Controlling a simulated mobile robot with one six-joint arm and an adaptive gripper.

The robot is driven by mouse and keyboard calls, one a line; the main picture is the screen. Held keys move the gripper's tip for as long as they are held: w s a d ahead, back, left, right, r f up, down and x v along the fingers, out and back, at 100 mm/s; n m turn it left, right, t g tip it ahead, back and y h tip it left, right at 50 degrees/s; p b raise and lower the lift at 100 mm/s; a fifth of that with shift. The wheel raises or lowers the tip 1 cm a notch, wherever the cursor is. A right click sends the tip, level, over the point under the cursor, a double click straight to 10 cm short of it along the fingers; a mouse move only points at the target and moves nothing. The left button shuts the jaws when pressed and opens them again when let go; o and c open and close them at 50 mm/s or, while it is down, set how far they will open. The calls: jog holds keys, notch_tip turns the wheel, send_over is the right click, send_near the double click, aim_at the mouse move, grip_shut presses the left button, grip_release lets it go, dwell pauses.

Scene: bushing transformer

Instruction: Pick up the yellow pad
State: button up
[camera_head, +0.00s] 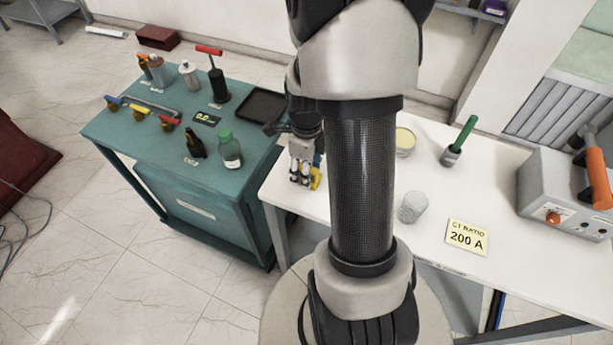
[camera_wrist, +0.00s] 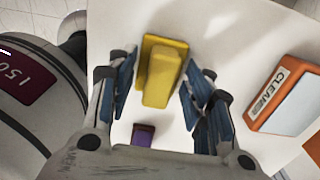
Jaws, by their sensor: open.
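The yellow pad (camera_wrist: 164,72) lies on the white table (camera_wrist: 235,40) in the wrist view, a block with a raised, narrower part on a wider base. My gripper (camera_wrist: 160,92) is open above it, with one blue-padded finger to the left and one to the right of the pad. I see no contact between fingers and pad. In the head view my gripper (camera_head: 303,176) is over the left end of the white table, and a small part of the yellow pad (camera_head: 316,178) shows beside the fingers. My arm hides part of the table there.
An orange-and-white cleaner box (camera_wrist: 285,97) lies right of the gripper, and a small purple block (camera_wrist: 143,134) sits nearer the wrist. A teal cabinet (camera_head: 190,150) with bottles stands to the left. A yellow CT ratio card (camera_head: 467,236) and a grey device (camera_head: 560,195) are to the right.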

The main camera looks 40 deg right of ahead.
jog(key=shift+r, duration=0.1)
grip_shut()
dwell(0.5)
jog(key=shift+r, duration=0.1)
notch_tip(320, 180, up, 20)
jog(key=p, duration=0.6)
